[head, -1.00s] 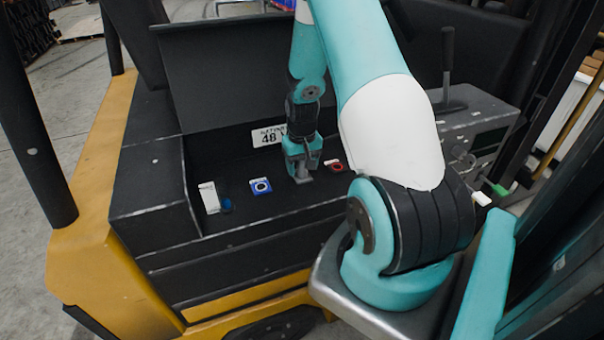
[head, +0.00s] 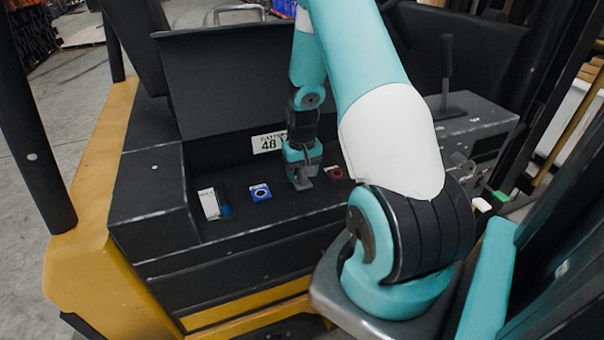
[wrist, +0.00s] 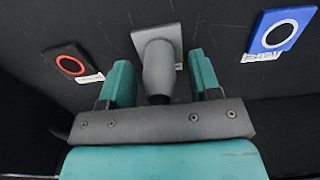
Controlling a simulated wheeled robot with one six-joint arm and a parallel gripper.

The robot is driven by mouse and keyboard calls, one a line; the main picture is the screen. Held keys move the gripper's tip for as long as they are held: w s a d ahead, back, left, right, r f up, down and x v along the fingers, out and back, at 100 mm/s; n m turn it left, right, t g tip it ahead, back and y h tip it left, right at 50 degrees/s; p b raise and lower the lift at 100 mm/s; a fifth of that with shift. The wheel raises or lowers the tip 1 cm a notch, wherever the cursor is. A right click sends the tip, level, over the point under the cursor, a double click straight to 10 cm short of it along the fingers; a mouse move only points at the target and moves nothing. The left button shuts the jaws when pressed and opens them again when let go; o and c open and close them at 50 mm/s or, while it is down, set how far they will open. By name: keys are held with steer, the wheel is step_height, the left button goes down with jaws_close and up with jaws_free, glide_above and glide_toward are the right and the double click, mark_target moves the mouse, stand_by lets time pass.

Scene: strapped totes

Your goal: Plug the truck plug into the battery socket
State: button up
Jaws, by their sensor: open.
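My gripper (head: 302,174) hangs over the dark battery bay, pointing down. In the wrist view my gripper (wrist: 161,70) is open, with one teal finger on each side of a grey, rounded plug-like body (wrist: 158,72). That body stands out from a square grey plate (wrist: 157,42), and gaps show between it and both fingers. I cannot tell whether it is the truck plug or part of a socket. A blue square plate with a white ring (head: 260,192) lies left of my gripper. A black plate with a red ring (head: 333,172) lies right of it. Which one is the battery socket is not clear.
A white block (head: 209,204) with a dark blue piece (head: 225,210) sits at the bay's left end. A number plate (head: 267,143) is on the back wall. A grey console (head: 470,130) with a lever stands to the right.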

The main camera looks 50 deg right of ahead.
steer(key=shift+s+a+f, duration=0.3)
steer(key=shift+s+f, duration=0.15)
steer(key=shift+f, duration=0.35)
jaws_close()
steer(key=shift+r, duration=0.1)
steer(key=shift+w+d+r+g+p, duration=0.1)
steer(key=shift+w+r+g+p, duration=0.05)
steer(key=shift+r+p, duration=0.35)
steer(key=shift+w+d+r+g+p, duration=0.1)
steer(key=shift+r+g+p, duration=0.05)
steer(key=shift+r+p, duration=0.35)
steer(key=shift+w+r+p, duration=0.1)
steer(key=shift+r+p, duration=0.7)
steer(key=shift+r, duration=0.45)
steer(key=shift+r+p, duration=0.65)
steer(key=shift+r, duration=0.25)
steer(key=shift+r+p, duration=2.15)
steer(key=shift+r, duration=0.8)
